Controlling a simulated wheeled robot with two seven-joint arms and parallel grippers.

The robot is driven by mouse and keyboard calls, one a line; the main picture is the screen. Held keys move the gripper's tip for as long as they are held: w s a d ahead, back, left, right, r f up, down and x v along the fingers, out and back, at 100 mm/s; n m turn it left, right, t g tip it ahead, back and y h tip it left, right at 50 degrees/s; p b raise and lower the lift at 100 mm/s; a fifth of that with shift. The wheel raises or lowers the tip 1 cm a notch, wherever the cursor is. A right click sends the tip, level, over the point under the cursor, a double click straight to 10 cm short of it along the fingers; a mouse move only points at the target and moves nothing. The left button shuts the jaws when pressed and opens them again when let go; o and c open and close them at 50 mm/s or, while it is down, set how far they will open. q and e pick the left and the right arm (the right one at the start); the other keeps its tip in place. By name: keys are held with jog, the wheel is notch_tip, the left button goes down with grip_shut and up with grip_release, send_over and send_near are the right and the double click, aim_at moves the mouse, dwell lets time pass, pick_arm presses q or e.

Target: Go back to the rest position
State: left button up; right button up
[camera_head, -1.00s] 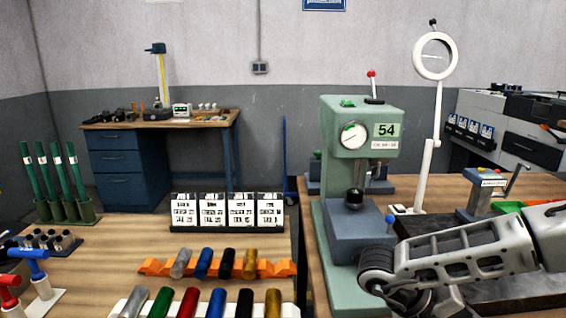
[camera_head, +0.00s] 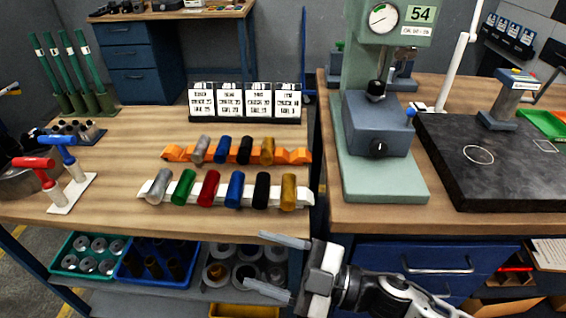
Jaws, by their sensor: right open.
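My right gripper (camera_head: 266,264) is in the lower middle of the head view, with its arm coming in from the lower right. Its two grey fingers point left and stand apart, with nothing between them. It shows in front of the workbench (camera_head: 110,208), below the front edge of the tabletop. A small bit of grey metal at the far left edge may be part of my left arm; my left gripper does not show clearly.
A white rack (camera_head: 312,198) and an orange rack (camera_head: 176,153) hold coloured cylinders on the left bench. A green press (camera_head: 385,190) and a dark slab (camera_head: 480,190) stand on the right bench. Shelf bins (camera_head: 62,262) sit below the left bench.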

jog(key=w+d+f+m+t+h, duration=0.3)
jog(key=d+f+m+t+h, duration=0.4)
jog(key=d+f+m+h, duration=0.6)
jog(key=s+d+f+g+h, duration=0.1)
jog(key=s+d+f, duration=0.2)
jog(key=d, duration=0.2)
jog(key=s+d+f+m+g+h, duration=0.1)
jog(key=s+d+f, duration=0.15)
jog(key=d, duration=0.25)
jog(key=s+d+f+g+h, duration=0.1)
jog(key=s+d+f+h, duration=0.1)
jog(key=s+d, duration=0.3)
jog(key=w+a+m+y, duration=0.1)
jog(key=a+m, duration=0.4)
jog(key=a, duration=0.5)
jog(key=shift+w+a+r+t, duration=0.15)
jog(key=shift+w+r+t, duration=0.15)
jog(key=shift+w, duration=0.35)
